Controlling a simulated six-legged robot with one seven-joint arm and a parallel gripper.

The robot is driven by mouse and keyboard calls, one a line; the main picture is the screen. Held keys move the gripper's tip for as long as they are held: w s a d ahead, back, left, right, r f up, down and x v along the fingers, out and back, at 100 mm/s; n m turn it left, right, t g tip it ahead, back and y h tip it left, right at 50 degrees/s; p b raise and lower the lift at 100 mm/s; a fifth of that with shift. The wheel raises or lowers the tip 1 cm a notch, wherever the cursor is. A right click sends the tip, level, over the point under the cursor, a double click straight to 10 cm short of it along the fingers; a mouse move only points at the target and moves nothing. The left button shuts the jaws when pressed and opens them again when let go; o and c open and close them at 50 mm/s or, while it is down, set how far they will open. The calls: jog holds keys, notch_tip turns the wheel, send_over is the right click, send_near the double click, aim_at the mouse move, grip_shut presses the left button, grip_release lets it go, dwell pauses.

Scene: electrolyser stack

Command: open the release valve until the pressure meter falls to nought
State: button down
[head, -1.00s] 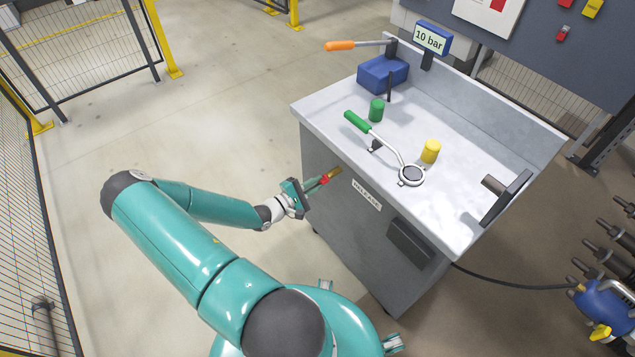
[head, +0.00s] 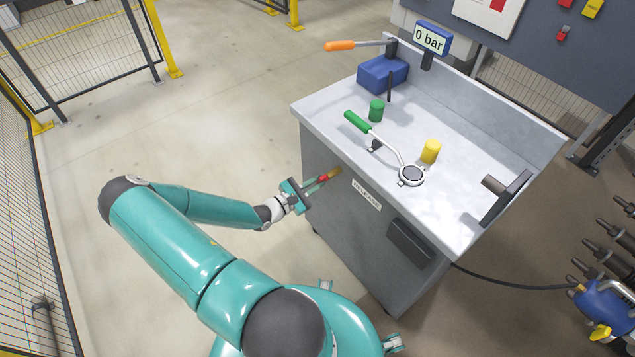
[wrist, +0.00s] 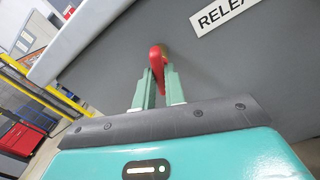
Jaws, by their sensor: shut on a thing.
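The release valve's red handle (head: 324,178) sits on a brass stem (head: 334,172) on the front panel of the grey bench, left of the RELEASE label (head: 367,195). My gripper (head: 318,181) is shut on the red handle. In the wrist view the red handle (wrist: 157,64) stands between my two green fingertips (wrist: 157,76), and part of it is hidden by them. The pressure meter (head: 430,38), a blue box at the back of the bench, reads 0 bar.
On the bench top (head: 455,205) are a green-handled lever (head: 380,140), a green cylinder (head: 376,110), a yellow cylinder (head: 430,151) and a blue box (head: 382,74). An orange-handled lever (head: 345,45) juts out at the back left. The floor left of the bench is clear.

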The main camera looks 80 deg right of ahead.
jog(key=shift+w, duration=0.1)
jog(key=n, duration=0.4)
jog(key=c, duration=1.3)
grip_release()
jog(key=shift+a, duration=0.1)
jog(key=shift+v, duration=3.4)
